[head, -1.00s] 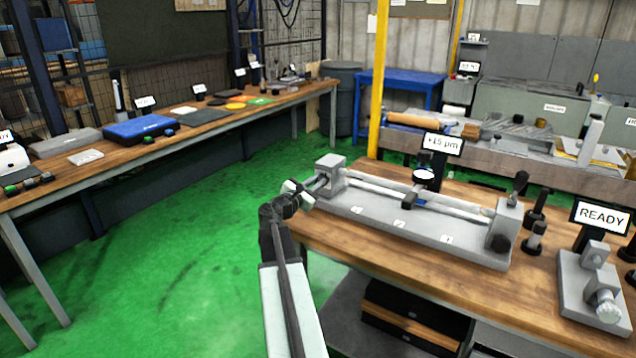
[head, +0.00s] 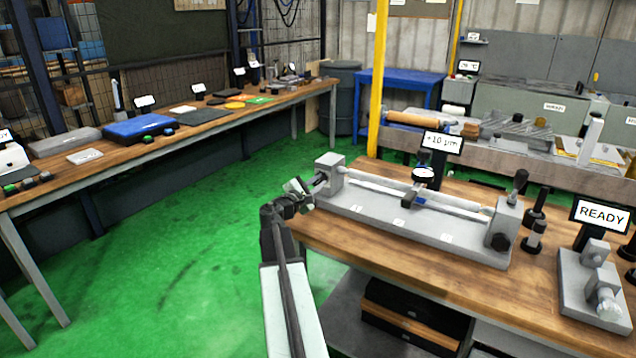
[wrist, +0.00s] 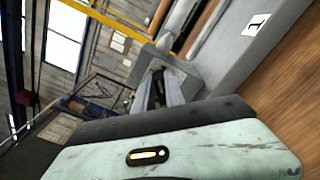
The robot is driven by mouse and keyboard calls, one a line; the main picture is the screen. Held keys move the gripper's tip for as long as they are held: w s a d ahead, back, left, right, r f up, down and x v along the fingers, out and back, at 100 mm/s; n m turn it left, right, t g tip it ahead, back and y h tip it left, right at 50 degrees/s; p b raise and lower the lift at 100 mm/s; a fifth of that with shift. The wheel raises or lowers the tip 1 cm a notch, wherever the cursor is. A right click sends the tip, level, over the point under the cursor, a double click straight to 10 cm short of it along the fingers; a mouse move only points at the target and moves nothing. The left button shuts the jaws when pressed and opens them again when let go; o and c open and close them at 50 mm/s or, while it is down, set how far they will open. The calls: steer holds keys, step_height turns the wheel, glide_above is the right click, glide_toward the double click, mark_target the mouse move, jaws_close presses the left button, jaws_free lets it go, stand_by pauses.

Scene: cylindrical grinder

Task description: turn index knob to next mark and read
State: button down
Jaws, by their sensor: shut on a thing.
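The grey fixture (head: 430,232) lies along the wooden bench and carries a long shaft (head: 455,203) between its end blocks. A dial gauge (head: 423,175) stands at mid-shaft, and the readout (head: 441,143) behind it shows +10 µm. My gripper (head: 312,190) is at the left end block (head: 331,172), shut on the small dark index knob (head: 321,180). My gripper hides most of the knob, so its mark cannot be read. In the wrist view, the end block (wrist: 190,70) is ahead of my gripper, and a label reading 1 (wrist: 256,23) is on the fixture.
A READY screen (head: 600,215) and a small grey stand (head: 596,285) are at the bench's right. Dark knobbed posts (head: 534,222) stand beside the fixture. A yellow post (head: 377,80) rises behind the bench. The green floor (head: 190,240) to the left is clear.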

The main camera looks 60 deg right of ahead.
steer(key=shift+s+a+f+m, duration=0.1)
steer(key=shift+f+m, duration=0.05)
steer(key=shift+m, duration=0.7)
steer(key=shift+s+f+m, duration=0.1)
steer(key=shift+f+m, duration=0.05)
steer(key=shift+m, duration=0.7)
steer(key=c, duration=1.4)
jaws_free()
steer(key=a, duration=0.7)
steer(key=shift+a, duration=0.4)
steer(key=shift+w, duration=0.1)
